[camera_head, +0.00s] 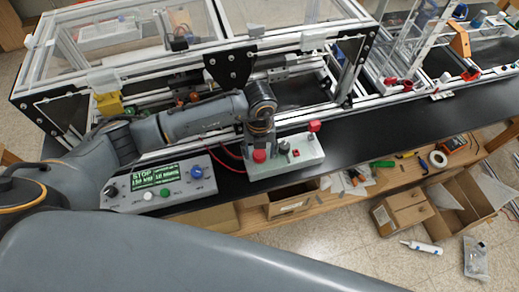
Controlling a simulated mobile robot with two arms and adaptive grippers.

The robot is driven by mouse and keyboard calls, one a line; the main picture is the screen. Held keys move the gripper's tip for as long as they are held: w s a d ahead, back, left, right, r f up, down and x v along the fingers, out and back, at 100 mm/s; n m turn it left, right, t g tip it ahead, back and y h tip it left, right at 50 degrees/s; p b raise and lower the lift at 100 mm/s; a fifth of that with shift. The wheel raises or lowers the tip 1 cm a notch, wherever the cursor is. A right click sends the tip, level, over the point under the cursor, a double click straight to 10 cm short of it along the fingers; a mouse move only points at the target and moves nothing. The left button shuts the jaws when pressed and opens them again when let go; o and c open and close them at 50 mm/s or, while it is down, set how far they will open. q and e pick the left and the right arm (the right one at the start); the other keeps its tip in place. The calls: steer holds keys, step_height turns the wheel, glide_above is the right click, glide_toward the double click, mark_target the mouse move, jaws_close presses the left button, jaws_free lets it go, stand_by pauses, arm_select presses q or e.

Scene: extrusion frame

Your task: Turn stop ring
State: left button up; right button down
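A pale grey control box (298,160) stands on the black bench top. A red mushroom-shaped knob (259,156) sits at its left end, and a second red part (314,126) is at its far right corner. Small dark and red controls (295,152) lie between them. My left gripper (259,142) points down at the box's left end, just behind the red knob in the picture. Its fingers are dark and small, so their opening and any contact with the knob are unclear. My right gripper is out of view.
A console (160,187) with a green "STOP" display, knobs and buttons stands left of the box. The aluminium extrusion frame (190,57) rises behind. My own grey arm crosses the bottom.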

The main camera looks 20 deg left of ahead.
arm_select(q)
steer(key=c, duration=0.9)
steer(key=shift+f+m+b, duration=0.15)
steer(key=shift+m+b, duration=0.35)
steer(key=shift+b, duration=0.3)
steer(key=m+b, duration=0.7)
steer(key=b, duration=0.3)
steer(key=shift+f+m, duration=0.1)
steer(key=shift+m, duration=0.3)
steer(key=shift+r+m+b, duration=0.2)
steer(key=shift+m+b, duration=0.6)
steer(key=shift+b, duration=0.05)
steer(key=o, duration=1.2)
steer(key=shift+c, duration=0.2)
step_height(320, 180, up, 12)
